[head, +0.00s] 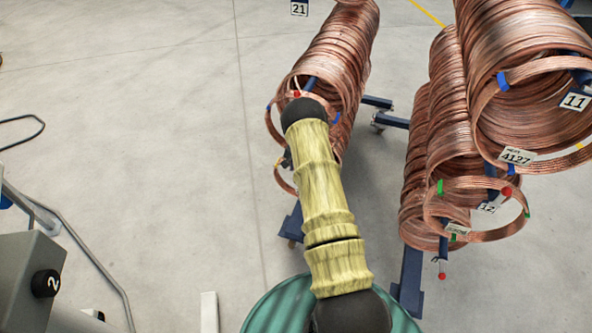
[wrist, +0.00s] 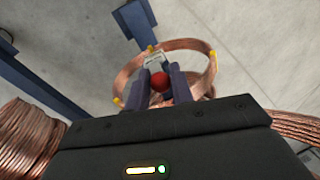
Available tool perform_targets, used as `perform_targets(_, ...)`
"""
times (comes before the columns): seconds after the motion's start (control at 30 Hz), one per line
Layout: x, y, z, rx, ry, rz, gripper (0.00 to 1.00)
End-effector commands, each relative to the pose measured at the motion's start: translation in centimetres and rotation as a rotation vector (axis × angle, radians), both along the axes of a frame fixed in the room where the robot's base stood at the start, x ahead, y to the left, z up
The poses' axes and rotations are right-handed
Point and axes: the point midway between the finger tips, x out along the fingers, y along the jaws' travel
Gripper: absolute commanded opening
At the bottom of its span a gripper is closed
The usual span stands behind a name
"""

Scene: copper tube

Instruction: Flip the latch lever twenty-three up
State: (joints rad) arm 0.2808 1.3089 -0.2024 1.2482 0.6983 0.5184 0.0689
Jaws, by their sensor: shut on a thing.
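In the wrist view a red knob (wrist: 159,81) sits between the two fingers of my gripper (wrist: 160,85), which is shut on it. It looks like the ball end of a latch lever. The rest of that lever is hidden, no number twenty-three is readable, and I cannot tell its tilt. A copper coil ring (wrist: 202,62) with yellow tape and a pale tag surrounds the fingertips. In the head view my arm covers the gripper and most of the lower front of the middle rack. Another red knob (head: 297,93) shows above my arm, at the upper copper coil (head: 335,50).
A "21" sign (head: 299,8) stands at the middle rack's top. To the right, another rack holds copper coils (head: 430,150), with "11" (head: 575,101) and "12" signs and red knobs (head: 507,192). Blue rack legs (head: 409,285) reach the floor. The floor to the left (head: 150,130) is clear.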

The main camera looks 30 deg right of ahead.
Motion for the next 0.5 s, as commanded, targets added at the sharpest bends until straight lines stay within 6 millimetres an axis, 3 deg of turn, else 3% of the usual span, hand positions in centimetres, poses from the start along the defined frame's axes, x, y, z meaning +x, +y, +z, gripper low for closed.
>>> perform_targets(0.5, 0.92, 0.18, 0.12, 0.084, 0.065, 0.004, 0.00)
